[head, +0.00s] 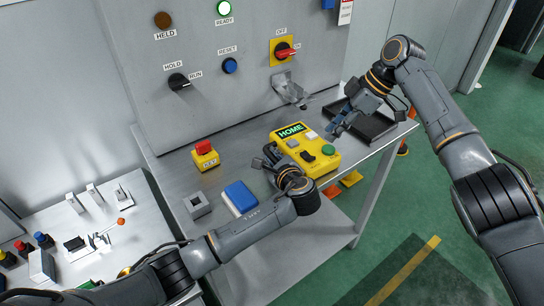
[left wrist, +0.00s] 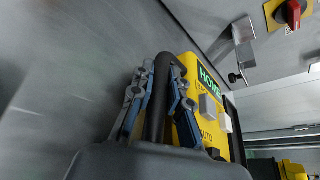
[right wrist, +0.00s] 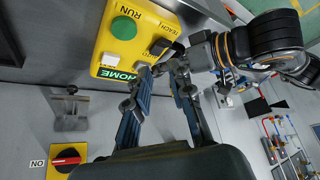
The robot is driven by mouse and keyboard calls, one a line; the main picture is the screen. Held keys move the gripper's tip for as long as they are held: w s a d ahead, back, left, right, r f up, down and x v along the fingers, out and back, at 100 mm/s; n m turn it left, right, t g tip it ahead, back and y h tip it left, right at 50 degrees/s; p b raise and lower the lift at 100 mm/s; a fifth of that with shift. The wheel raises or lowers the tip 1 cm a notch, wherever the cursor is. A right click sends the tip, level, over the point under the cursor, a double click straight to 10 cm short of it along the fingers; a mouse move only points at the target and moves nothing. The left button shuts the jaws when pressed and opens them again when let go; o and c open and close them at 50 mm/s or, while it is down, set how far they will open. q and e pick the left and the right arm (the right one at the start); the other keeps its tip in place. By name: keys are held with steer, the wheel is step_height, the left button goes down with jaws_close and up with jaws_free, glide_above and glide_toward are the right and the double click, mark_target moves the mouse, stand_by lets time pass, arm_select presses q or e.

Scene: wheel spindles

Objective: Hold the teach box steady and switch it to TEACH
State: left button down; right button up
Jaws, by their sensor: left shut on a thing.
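The yellow teach box (head: 320,168) lies on the grey metal table, its display reading HOME. It has a green RUN button (head: 328,150), a black selector switch (head: 307,156) and pale buttons. In the right wrist view the switch (right wrist: 160,47) sits near the TEACH label; I cannot tell its setting. My left gripper (head: 268,163) is at the box's left side. In the left wrist view its fingers (left wrist: 160,85) are shut on the box's black handle (left wrist: 156,110). My right gripper (head: 335,126) is open and empty, above the box's far right side; its fingers (right wrist: 158,85) are apart.
A black tray (head: 385,135) lies right of the box. A yellow block with a red button (head: 205,155), a blue-topped block (head: 240,196) and a grey socket block (head: 197,205) stand to the left. A panel (head: 210,100) with knobs and a grey bracket (head: 290,90) rises behind.

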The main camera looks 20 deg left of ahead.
steer(key=shift+a+r, duration=0.1)
steer(key=shift+a, duration=0.05)
jaws_close()
steer(key=r+m+t+h, duration=0.2)
steer(key=m+h, duration=0.3)
steer(key=m, duration=1)
glide_above(310, 157)
steer(key=shift+s+f, duration=0.15)
steer(key=shift+f, duration=1.6)
steer(key=shift+s+f, duration=0.1)
steer(key=shift+f, duration=1.65)
steer(key=shift+f, duration=1)
steer(key=shift+r, duration=3.5)
